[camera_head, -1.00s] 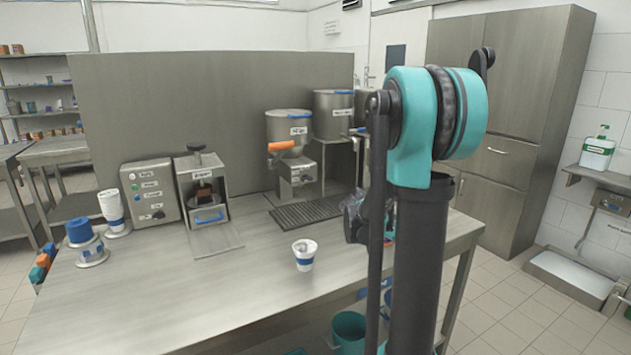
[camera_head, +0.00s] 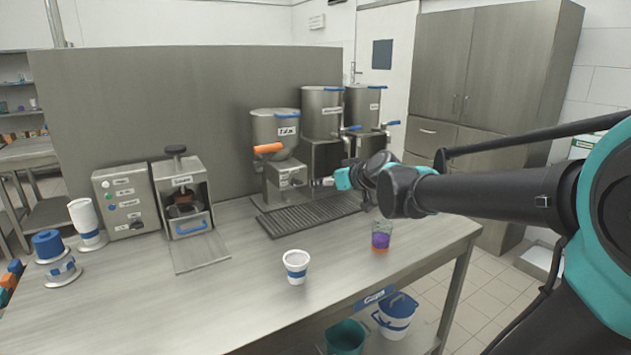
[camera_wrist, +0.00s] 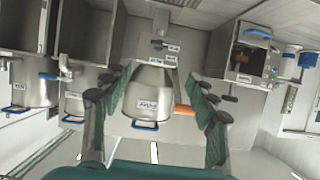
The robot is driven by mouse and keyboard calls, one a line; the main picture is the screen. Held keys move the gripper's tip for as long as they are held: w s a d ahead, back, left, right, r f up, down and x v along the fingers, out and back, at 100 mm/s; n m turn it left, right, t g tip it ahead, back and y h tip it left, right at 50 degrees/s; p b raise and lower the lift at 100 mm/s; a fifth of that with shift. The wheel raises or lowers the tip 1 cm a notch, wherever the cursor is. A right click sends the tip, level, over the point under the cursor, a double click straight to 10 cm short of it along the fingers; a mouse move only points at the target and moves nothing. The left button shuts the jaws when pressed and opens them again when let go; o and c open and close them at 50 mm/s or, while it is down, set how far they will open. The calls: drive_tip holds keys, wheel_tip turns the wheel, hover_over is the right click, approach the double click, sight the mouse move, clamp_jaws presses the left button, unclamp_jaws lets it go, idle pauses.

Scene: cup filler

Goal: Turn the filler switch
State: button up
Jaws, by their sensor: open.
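The filler (camera_head: 277,128) stands at the back of the table, a steel hopper with an orange handle (camera_head: 267,148) on a steel box with small labels. My gripper (camera_head: 326,182) is in front of and to the right of that box, held above the drip grate, apart from the box. In the wrist view, which is upside down, the filler hopper (camera_wrist: 150,80) shows between the two spread fingers of my gripper (camera_wrist: 164,88), which is open and empty. A small dark knob, seemingly the switch (camera_wrist: 158,44), shows beside small labels on the box. Its turned position is too small to tell.
A white cup with a blue band (camera_head: 296,266) stands on the table. A glass with purple and orange contents (camera_head: 381,236) stands to its right. Two steel tanks with blue-handled taps (camera_head: 323,112) stand right of the filler. A control box (camera_head: 137,198) stands at left.

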approach(297, 182)
drive_tip(key=x, duration=0.7)
drive_tip(key=shift+w+f, duration=0.1)
drive_tip(key=shift+w, duration=0.1)
idle(0.3)
drive_tip(key=c, duration=1.2)
